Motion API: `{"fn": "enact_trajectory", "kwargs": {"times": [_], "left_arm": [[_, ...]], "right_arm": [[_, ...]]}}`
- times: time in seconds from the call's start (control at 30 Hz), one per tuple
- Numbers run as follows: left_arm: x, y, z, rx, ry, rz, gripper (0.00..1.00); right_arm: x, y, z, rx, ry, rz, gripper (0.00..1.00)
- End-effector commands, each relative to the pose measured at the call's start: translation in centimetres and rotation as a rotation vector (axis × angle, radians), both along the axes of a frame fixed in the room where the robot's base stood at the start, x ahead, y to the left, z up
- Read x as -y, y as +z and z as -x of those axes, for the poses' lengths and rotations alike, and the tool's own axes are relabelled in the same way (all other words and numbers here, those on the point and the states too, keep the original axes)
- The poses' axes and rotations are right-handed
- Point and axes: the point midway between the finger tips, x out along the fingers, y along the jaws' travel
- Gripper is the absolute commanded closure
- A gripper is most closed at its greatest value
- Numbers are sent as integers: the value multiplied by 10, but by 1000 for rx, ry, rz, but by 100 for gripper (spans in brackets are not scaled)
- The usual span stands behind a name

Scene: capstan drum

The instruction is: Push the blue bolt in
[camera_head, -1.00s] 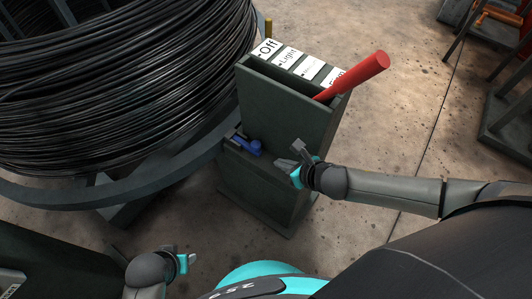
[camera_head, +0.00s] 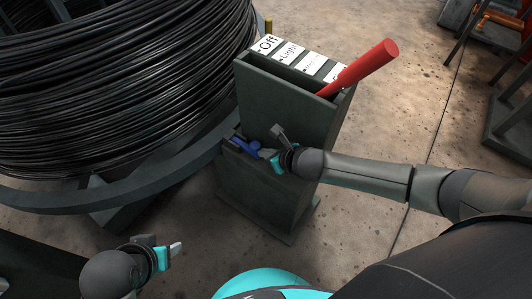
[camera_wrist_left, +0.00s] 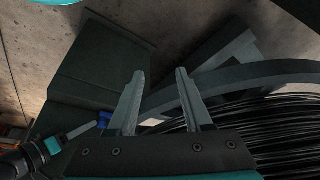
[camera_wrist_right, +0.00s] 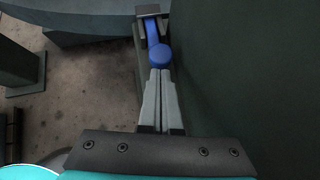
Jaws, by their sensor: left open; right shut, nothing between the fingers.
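The blue bolt (camera_head: 243,145) sits on a ledge at the left side of the dark grey control pedestal (camera_head: 285,110). In the right wrist view the bolt's round blue head (camera_wrist_right: 161,56) faces me, with its shaft running back into a grey bracket (camera_wrist_right: 152,12). My right gripper (camera_head: 264,153) is shut and empty, its tips at or very close to the bolt's head; I cannot tell whether they touch. My left gripper (camera_head: 176,249) is open and empty, low at the front left. The bolt shows small in the left wrist view (camera_wrist_left: 104,119).
A large drum of black cable (camera_head: 120,80) stands left of the pedestal, with a grey rim (camera_head: 100,196) close to the bolt. A red lever (camera_head: 360,67) sticks out of the pedestal's labelled top.

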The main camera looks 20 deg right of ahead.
Motion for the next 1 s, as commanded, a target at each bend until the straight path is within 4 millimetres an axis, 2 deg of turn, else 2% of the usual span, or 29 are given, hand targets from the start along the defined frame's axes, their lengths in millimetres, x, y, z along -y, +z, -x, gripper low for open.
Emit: {"fn": "enact_trajectory", "kwargs": {"times": [0.37, 0.73, 1.0], "left_arm": [[0, 1, 0, 0, 0, 0, 50], [0, -22, 2, -34, -2, -5, 50], [0, -25, 1, -35, -2, -5, 50]], "right_arm": [[-2, 0, -2, 0, 0, 0, 100], [-28, 2, -37, 3, 1, 0, 100], [-32, 1, -42, 3, 1, 0, 100]]}}
